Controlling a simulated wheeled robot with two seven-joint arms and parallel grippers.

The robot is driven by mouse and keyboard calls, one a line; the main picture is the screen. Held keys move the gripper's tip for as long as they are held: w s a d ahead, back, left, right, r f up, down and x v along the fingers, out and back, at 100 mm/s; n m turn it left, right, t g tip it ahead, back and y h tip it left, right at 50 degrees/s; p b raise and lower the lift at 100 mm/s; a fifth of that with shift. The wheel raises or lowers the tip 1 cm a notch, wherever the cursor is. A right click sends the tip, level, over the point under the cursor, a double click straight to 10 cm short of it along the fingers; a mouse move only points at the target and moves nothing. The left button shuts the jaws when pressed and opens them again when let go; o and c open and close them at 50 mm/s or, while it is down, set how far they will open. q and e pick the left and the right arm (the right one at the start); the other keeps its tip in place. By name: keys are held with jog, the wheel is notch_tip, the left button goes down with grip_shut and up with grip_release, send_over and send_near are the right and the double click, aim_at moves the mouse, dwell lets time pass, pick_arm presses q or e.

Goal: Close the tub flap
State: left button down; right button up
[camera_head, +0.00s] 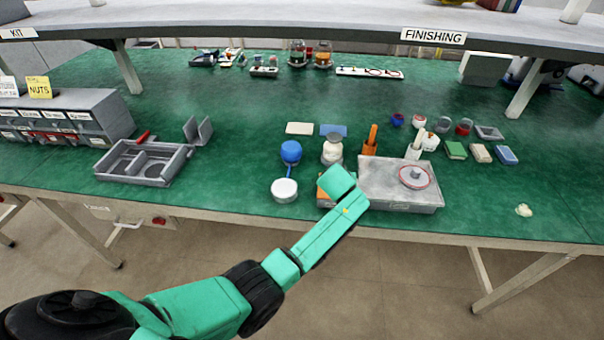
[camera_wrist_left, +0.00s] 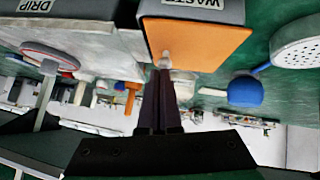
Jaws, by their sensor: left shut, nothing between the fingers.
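The tub (camera_wrist_left: 195,8), grey and labelled WASTE, shows upside down at the top of the left wrist view. Its orange flap (camera_wrist_left: 200,42) fills the face beside the label, with a small pale knob at its edge. I cannot tell how far the flap stands open. In the head view only slivers of the flap (camera_head: 321,194) show behind my left arm. My left gripper (camera_wrist_left: 164,72) is shut and empty, its fingertips close to the knob; I cannot tell if they touch. In the head view my own arm hides the fingertips. My right gripper is not in view.
A grey tray (camera_head: 384,203) labelled DRIP, holding a red-ringed round piece, stands right beside the tub. A white round strainer (camera_head: 284,190) and a blue ball (camera_head: 291,151) are to its left. A grey compartment tray (camera_head: 118,178) lies further left, with clear green bench between.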

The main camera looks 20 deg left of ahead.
pick_arm(q)
jog(key=shift+d+f, duration=0.1)
jog(key=shift+d, duration=0.05)
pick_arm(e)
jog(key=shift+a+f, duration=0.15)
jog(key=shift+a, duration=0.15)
